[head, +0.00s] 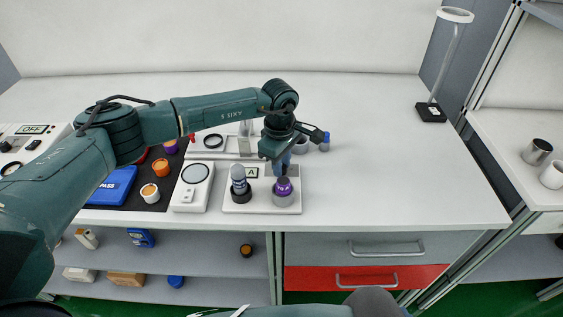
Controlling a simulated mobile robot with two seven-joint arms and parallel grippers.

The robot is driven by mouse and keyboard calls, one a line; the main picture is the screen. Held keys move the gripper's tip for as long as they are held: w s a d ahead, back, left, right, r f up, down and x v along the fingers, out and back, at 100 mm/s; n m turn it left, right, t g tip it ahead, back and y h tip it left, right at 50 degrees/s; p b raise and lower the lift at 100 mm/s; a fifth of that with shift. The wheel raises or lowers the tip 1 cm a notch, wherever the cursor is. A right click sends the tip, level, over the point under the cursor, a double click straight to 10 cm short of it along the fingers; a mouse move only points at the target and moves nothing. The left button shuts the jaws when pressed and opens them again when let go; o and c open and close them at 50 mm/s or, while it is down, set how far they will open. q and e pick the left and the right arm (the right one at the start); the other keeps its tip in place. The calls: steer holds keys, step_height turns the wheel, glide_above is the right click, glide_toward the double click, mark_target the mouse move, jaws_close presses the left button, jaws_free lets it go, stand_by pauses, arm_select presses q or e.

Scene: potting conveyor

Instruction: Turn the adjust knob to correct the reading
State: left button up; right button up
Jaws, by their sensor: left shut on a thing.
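A white panel (260,206) with a small label reading "A" (252,172) lies near the front edge of the table. On its right side stands a purple knob-like piece (284,187) on a grey round base. On its left side a grey-blue cylinder (238,178) stands upright in a black ring. My left gripper (282,172) points down at the purple piece from above and is shut on it, as far as I can tell; the arm and fingers hide part of the contact. My right gripper is not in view.
A white unit with a round dial (195,173) is just left. A dark mat with orange cups (149,192) and a blue PASS box (112,185) lies further left. A lamp (432,112) stands at the back right. The table's right side is clear.

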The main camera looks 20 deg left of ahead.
arm_select(q)
jaws_close()
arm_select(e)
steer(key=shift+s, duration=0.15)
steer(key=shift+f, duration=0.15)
arm_select(q)
steer(key=shift+n+b, duration=0.35)
steer(key=shift+n, duration=0.25)
steer(key=n+b, duration=0.1)
steer(key=n, duration=0.1)
steer(key=shift+n, duration=0.3)
steer(key=shift+n+b, duration=0.3)
steer(key=shift+n, duration=0.6)
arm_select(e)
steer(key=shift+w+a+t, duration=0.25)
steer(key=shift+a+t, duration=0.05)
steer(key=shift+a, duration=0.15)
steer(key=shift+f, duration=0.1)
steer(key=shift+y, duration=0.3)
